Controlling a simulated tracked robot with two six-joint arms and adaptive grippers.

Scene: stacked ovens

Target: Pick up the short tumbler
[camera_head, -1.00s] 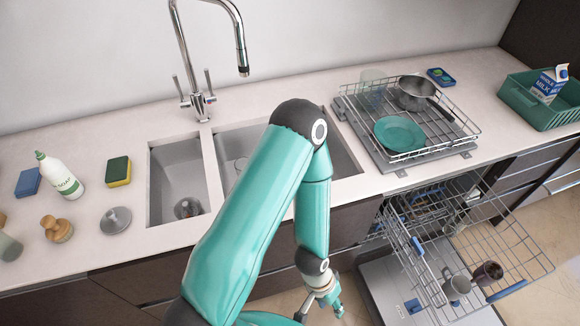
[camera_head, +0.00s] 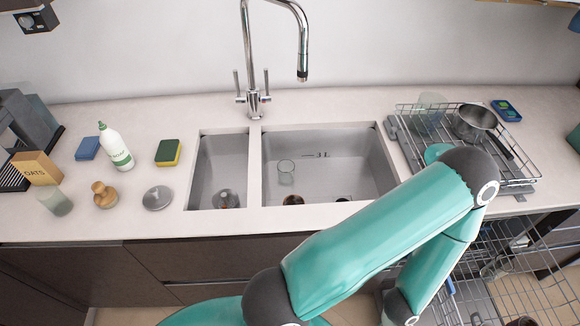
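A short clear glass tumbler (camera_head: 286,172) stands in the large right basin of the sink (camera_head: 330,160). A cloudy tumbler (camera_head: 55,202) stands on the counter at the left. A larger clear glass (camera_head: 432,108) stands in the dish rack at the right. I cannot tell for certain which is the short tumbler. One of my teal arms crosses the lower right, and its wrist runs out of the bottom edge. Neither gripper shows, so what they hold is hidden.
A tall faucet (camera_head: 252,100) rises behind the sink. A dish rack (camera_head: 455,150) holds a pot (camera_head: 474,122) and a teal plate (camera_head: 437,152). A soap bottle (camera_head: 116,148), sponge (camera_head: 168,152) and brush (camera_head: 104,195) stand left of the sink. A pulled-out dishwasher rack (camera_head: 510,275) is at lower right.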

